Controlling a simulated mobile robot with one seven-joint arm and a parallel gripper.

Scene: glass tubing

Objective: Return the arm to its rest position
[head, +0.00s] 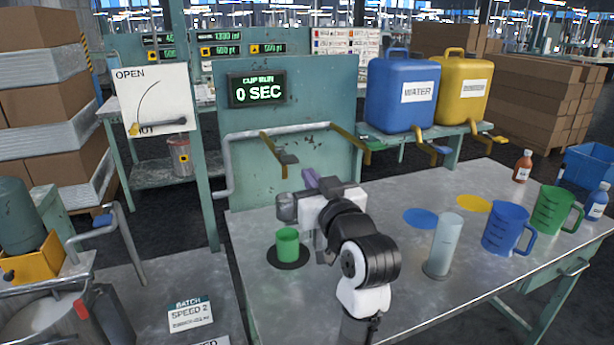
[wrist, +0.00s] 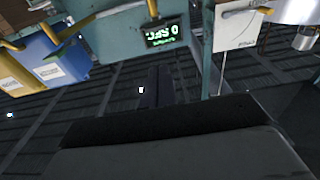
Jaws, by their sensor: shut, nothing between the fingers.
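My arm (head: 350,230) stands folded over the near middle of the grey metal table (head: 400,305). My gripper (head: 314,181) is at its upper end, above the table and pointing away toward the green panel. In the wrist view its dark fingers (wrist: 153,88) are together with nothing held. The finger ends are small and partly hidden by the wrist in the head view. A small green cup (head: 287,243) stands upright on a round black pad to the left of my arm, apart from the gripper.
A clear cylinder (head: 443,245), a blue jug (head: 507,232) and a green jug (head: 552,212) stand right of my arm. Water (head: 403,92) and yellow (head: 462,88) containers sit on a back shelf. A pipe with a tap (head: 280,145) crosses the panel (head: 325,95) ahead.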

